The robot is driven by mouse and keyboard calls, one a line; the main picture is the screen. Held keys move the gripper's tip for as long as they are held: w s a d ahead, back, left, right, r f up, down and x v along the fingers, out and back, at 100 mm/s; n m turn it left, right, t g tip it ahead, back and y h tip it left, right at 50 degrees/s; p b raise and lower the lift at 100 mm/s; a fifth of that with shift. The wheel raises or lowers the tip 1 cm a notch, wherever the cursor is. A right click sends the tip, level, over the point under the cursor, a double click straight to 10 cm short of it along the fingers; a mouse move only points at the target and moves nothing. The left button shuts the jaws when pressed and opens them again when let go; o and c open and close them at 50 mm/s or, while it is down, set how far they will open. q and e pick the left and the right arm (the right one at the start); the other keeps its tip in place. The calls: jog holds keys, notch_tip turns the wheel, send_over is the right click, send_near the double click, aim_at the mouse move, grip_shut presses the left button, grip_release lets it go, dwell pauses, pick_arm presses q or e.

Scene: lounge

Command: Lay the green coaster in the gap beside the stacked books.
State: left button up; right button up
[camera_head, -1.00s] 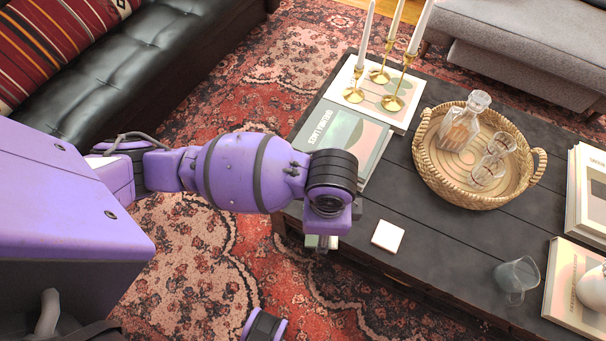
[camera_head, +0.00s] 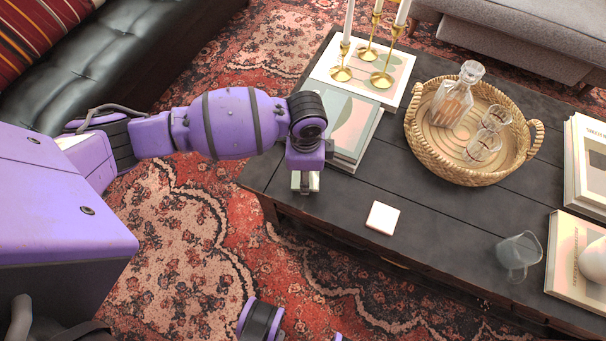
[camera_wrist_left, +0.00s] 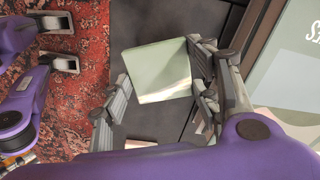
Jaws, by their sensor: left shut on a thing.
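My left gripper (camera_head: 306,183) is shut on the pale green coaster, held between its grey fingers; the coaster (camera_wrist_left: 162,72) shows plainly in the left wrist view. In the head view the gripper is over the coffee table's near left end, just in front of the stacked books (camera_head: 345,128). The wrist view shows dark tabletop behind the coaster and a book (camera_wrist_left: 285,75) to the right. I cannot tell its exact height above the table. A white square coaster (camera_head: 382,217) lies on the table to the right. My right gripper is not identifiable in either view.
The coffee table (camera_head: 440,215) also holds a wicker tray (camera_head: 420,155) with a decanter and glasses, brass candlesticks (camera_head: 381,79) on a book, a glass mug (camera_head: 517,255) and books at right. Bare tabletop lies around the white coaster. A black sofa (camera_head: 130,65) stands at left.

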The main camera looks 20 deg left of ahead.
pick_arm(q)
notch_tip(320, 180, down, 3)
jog(key=shift+f+b, duration=0.1)
jog(key=shift+b, duration=0.4)
jog(key=o, duration=1.3)
jog(key=shift+f, duration=0.1)
pick_arm(e)
jog(key=shift+w+f, duration=0.4)
